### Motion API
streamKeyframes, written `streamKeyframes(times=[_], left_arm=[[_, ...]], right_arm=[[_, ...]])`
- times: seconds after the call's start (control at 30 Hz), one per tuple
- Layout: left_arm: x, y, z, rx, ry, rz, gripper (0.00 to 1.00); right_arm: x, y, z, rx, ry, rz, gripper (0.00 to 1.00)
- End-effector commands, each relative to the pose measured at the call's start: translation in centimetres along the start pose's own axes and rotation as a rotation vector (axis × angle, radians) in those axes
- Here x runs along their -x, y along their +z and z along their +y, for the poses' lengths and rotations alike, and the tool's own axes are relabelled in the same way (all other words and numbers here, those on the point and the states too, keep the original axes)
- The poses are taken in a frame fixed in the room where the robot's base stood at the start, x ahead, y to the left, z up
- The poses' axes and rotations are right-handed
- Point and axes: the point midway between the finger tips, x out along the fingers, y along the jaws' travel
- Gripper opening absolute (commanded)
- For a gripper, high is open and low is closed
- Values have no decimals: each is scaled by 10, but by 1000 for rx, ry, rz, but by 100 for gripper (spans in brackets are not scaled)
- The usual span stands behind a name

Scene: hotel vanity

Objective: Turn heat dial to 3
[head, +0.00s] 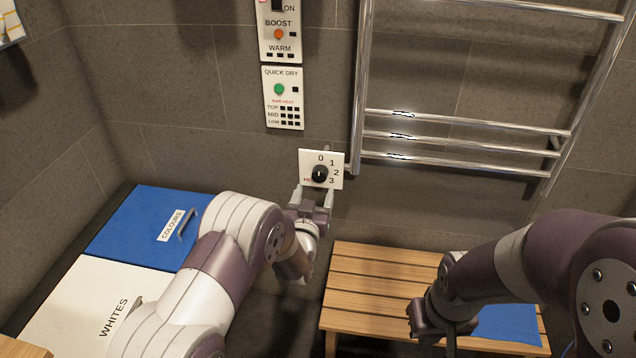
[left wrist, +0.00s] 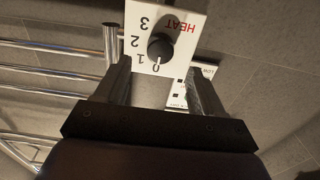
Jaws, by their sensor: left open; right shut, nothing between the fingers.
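The heat dial (head: 320,173) is a round black knob on a white wall plate (head: 307,157) marked 0, 1, 2 and 3. In the left wrist view the plate appears upside down, and the knob (left wrist: 160,47) has a white pointer line at the 0. My left gripper (head: 314,194) is open in front of the plate, just below the knob in the head view. In the left wrist view its fingers (left wrist: 158,80) stand apart, with the knob just beyond the tips, not visibly gripped. My right gripper (head: 441,328) is shut and empty over the bench.
A chrome towel rail (head: 465,135) is mounted right of the dial. Switch panels (head: 283,98) hang above it. A slatted wooden bench (head: 365,275) with a blue cloth (head: 508,325) stands below. Blue (head: 125,225) and white (head: 70,300) laundry lids are at left.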

Motion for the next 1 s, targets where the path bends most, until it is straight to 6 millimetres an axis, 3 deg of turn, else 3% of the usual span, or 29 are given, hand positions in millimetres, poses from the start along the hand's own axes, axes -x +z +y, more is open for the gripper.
streamKeyframes(times=[0.1,0.23,0.63,0.8,1.0], left_arm=[[-28,2,-1,1,-1,2,69],[-48,1,0,1,-1,1,69],[-59,0,0,0,0,-2,69],[-58,0,0,0,0,-2,13],[-58,0,0,-5,0,-2,12]], right_arm=[[-3,0,0,0,0,0,0],[-5,1,0,0,0,0,0],[-5,1,0,0,0,0,0],[-5,1,0,0,0,0,0],[-6,1,0,0,0,0,0]])
